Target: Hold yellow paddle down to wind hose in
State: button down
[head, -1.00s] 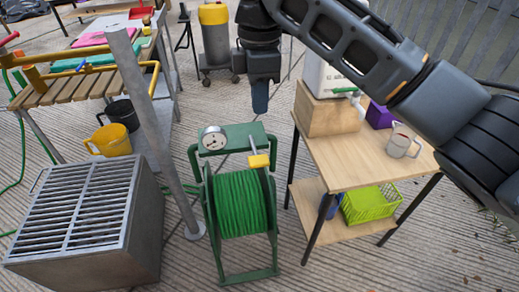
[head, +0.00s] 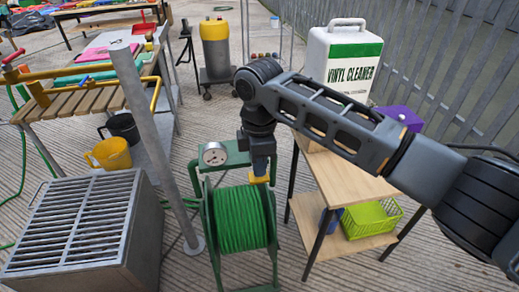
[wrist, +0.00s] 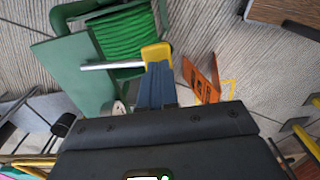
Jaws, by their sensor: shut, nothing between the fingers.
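The yellow paddle (head: 258,179) sits on the end of a thin metal lever at the top front of the green hose reel frame (head: 208,222). Green hose (head: 240,220) is wound in thick coils on the drum below it. My gripper (head: 261,168) is shut and empty, pointing down, with its fingertips at the paddle from above. In the wrist view, the blue fingers (wrist: 157,82) meet the near edge of the yellow paddle (wrist: 156,53). They look to be touching it. A round dial gauge (head: 213,154) is on the reel's top plate, left of the lever.
A grey slatted metal box (head: 75,225) and a slanted post (head: 155,145) stand left of the reel. A wooden table (head: 345,182) with a vinyl cleaner jug (head: 342,62) and a green basket (head: 371,217) is close on the right.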

aim_at(261, 181)
jog(key=shift+f, duration=0.4)
jog(key=shift+s+d+f+t, duration=0.1)
jog(key=shift+s+f+t, duration=0.2)
jog(key=shift+f, duration=0.15)
jog(key=f+t, duration=0.1)
jog(key=s+f+t+y, duration=0.1)
jog(key=f, duration=0.1)
jog(key=shift+d+f+t, duration=0.1)
jog(key=shift+f+t, duration=0.1)
jog(key=shift+t, duration=0.2)
dwell(1.8)
jog(key=shift+r+p, duration=0.75)
jog(key=shift+p, duration=0.15)
